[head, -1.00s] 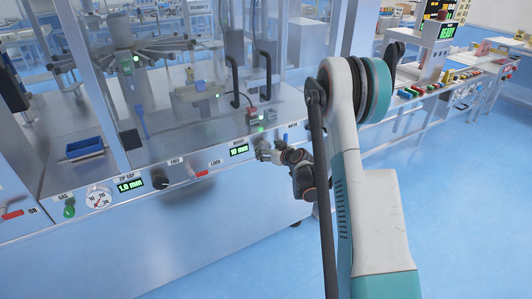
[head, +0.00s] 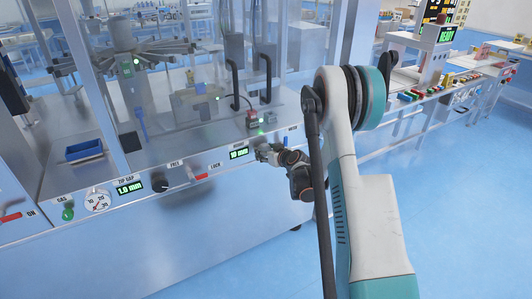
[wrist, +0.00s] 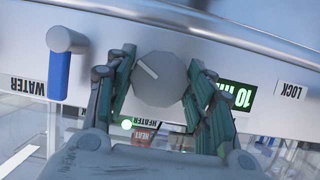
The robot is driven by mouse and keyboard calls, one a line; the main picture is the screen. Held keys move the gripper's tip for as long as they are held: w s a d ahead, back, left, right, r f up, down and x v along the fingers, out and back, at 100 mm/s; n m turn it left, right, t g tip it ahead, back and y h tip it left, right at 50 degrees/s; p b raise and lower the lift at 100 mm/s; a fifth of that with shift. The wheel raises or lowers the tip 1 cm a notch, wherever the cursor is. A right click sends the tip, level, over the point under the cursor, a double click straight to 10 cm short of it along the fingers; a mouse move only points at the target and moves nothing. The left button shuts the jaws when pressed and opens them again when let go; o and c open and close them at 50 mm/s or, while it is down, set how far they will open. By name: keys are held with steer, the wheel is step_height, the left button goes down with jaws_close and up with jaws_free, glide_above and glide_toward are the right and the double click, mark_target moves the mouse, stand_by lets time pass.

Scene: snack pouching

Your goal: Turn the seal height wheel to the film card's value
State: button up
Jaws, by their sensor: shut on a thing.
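The seal height wheel is a grey round knob (wrist: 160,79) with a white pointer line, on the machine's front panel. In the wrist view my gripper (wrist: 160,92) has one finger on each side of the knob and is shut on it. In the head view my gripper (head: 264,152) is at the panel, largely covering the wheel. The green display (head: 239,153) beside it reads 10 mm; it also shows in the wrist view (wrist: 235,96), partly behind a finger. I cannot make out a film card.
A blue-handled lever (wrist: 62,62) marked WATER is close beside the gripper. Along the panel are a red lock handle (head: 200,177), a black knob (head: 159,182), a 1.0 mm zip gap display (head: 129,187) and a gas dial (head: 97,200). Open blue floor lies to the right.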

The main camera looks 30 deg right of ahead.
steer(key=m+y, duration=0.2)
steer(key=m, duration=0.2)
steer(key=m+t+y, duration=0.1)
steer(key=m+y, duration=0.2)
steer(key=m, duration=0.1)
steer(key=shift+d+f, duration=0.1)
steer(key=shift+d, duration=0.05)
stand_by(0.6)
steer(key=shift+y, duration=0.3)
steer(key=o, duration=1.1)
steer(key=shift+c, duration=0.2)
